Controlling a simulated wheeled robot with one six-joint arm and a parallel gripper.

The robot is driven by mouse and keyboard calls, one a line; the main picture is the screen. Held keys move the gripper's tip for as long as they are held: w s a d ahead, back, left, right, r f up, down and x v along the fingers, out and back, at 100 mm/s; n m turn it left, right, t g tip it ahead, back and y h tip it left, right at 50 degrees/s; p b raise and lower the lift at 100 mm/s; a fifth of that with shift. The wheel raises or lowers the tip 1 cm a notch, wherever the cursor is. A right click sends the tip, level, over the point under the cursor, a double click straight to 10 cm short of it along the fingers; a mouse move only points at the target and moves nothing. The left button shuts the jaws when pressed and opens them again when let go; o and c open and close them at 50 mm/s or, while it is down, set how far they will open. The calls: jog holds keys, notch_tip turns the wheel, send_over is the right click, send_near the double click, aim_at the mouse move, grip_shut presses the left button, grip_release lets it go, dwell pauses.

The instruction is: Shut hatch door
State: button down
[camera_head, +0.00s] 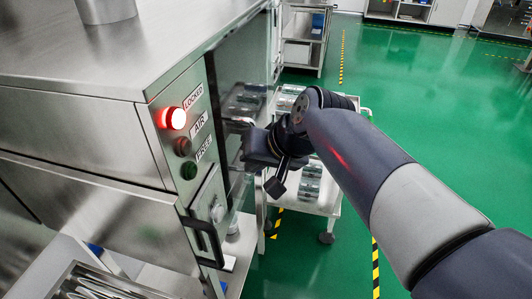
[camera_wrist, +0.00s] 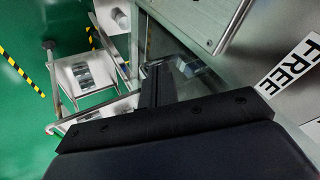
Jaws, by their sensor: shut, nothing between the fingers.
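The steel washer cabinet (camera_head: 75,130) fills the left of the head view. A dark, reflective hatch panel (camera_head: 232,85) is set in its side, beyond the strip of lamps; I cannot tell whether it is fully shut. A black handle (camera_head: 207,243) with a round latch sits low on the front. My gripper (camera_head: 246,158) is shut and empty, close in front of the panel; contact is unclear. In the wrist view the dark fingers (camera_wrist: 158,72) point at the steel and glass face, with the FREE label (camera_wrist: 290,67) to the right.
The top lamp (camera_head: 176,118), marked LOCKED, glows red; the green lamp (camera_head: 189,170) looks dim. A white trolley (camera_head: 325,203) with metal parts stands just behind my gripper. A metal tray (camera_head: 95,283) lies at lower left. Green floor (camera_head: 440,110) is open to the right.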

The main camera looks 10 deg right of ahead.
jog(key=s+v, duration=0.1)
jog(key=v, duration=0.9)
jog(key=shift+a, duration=0.25)
jog(key=shift+f, duration=0.2)
